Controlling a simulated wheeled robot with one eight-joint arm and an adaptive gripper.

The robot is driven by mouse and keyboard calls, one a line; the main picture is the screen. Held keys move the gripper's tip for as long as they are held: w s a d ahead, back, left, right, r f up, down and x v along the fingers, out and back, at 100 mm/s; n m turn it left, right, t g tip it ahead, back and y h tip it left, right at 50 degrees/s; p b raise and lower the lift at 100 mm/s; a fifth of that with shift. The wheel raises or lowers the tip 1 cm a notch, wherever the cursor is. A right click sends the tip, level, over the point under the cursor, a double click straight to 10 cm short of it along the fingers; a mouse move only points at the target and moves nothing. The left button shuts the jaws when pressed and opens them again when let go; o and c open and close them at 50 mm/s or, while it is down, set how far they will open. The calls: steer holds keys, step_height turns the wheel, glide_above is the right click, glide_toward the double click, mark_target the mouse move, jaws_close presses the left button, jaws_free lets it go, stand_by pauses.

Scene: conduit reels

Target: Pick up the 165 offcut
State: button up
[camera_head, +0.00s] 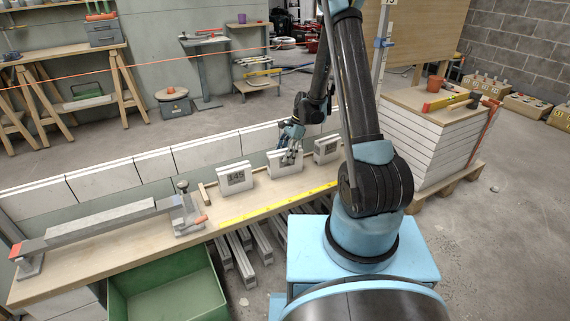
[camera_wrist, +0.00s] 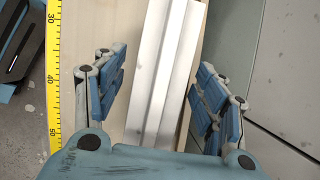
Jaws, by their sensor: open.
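Three pale offcuts stand upright in a row on the wooden bench. The left one (camera_head: 236,179) is labelled 145. The middle offcut (camera_head: 284,167) stands under my gripper (camera_head: 291,147), which hides most of its face, so I cannot read its label. The right offcut (camera_head: 326,149) has a label too small to read. In the wrist view a long white offcut (camera_wrist: 160,75) runs between the two blue-padded fingers of my gripper (camera_wrist: 160,88). The fingers are open, with a gap on each side of the offcut.
A yellow measuring tape (camera_head: 270,205) runs along the bench's front edge. A stop fixture (camera_head: 185,212) and long metal rail stand at the left. Grey-white panels (camera_head: 200,153) line the back. A green bin (camera_head: 165,290) sits below in front.

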steer(key=shift+f, duration=0.25)
stand_by(0.3)
steer(key=shift+c, duration=0.6)
jaws_close()
